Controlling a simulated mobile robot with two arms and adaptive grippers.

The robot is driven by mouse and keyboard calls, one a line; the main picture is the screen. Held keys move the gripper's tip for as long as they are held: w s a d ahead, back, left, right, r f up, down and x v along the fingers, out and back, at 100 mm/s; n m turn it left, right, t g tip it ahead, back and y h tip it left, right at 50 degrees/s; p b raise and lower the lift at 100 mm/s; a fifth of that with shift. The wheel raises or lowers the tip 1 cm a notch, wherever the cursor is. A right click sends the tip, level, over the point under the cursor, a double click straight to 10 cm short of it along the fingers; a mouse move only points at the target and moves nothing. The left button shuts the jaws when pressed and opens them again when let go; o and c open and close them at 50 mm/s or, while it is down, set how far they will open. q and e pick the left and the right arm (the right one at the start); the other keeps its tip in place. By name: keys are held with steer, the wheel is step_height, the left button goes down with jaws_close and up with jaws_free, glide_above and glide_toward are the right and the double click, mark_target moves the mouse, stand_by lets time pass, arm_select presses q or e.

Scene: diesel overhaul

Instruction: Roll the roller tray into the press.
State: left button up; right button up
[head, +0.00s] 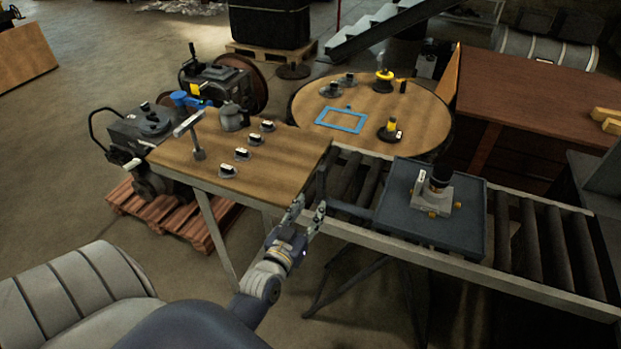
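The roller tray (385,222) is a flat dark grey tray with a raised rim, resting on the roller conveyor (545,250). A metal part with a dark cylinder on top (437,188) stands in it, with small brass-coloured pieces at its base. A dark handle (348,208) sticks out from the tray's left side. My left gripper (309,212) is at the left end of this handle, fingers apart; whether they touch it is unclear. My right gripper is out of view. The press is not clearly identifiable; a grey structure (597,185) shows at the right edge.
A wooden table (200,165) with several small parts and a hammer-like tool stands left of the conveyor. A round table (375,105) and a reddish-brown bench (530,90) stand behind it. Bare rollers lie right of the tray.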

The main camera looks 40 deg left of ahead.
mark_target(320, 178)
arm_select(q)
steer(key=w+a+r, duration=0.1)
steer(key=w, duration=0.2)
steer(key=w+a+p, duration=0.1)
steer(key=w, duration=0.2)
steer(key=w+a+r+p, duration=0.1)
steer(key=w, duration=0.2)
steer(key=shift+w+r, duration=0.2)
steer(key=shift+r, duration=0.1)
steer(key=shift+w+a, duration=0.15)
steer(key=shift+w, duration=0.35)
jaws_close()
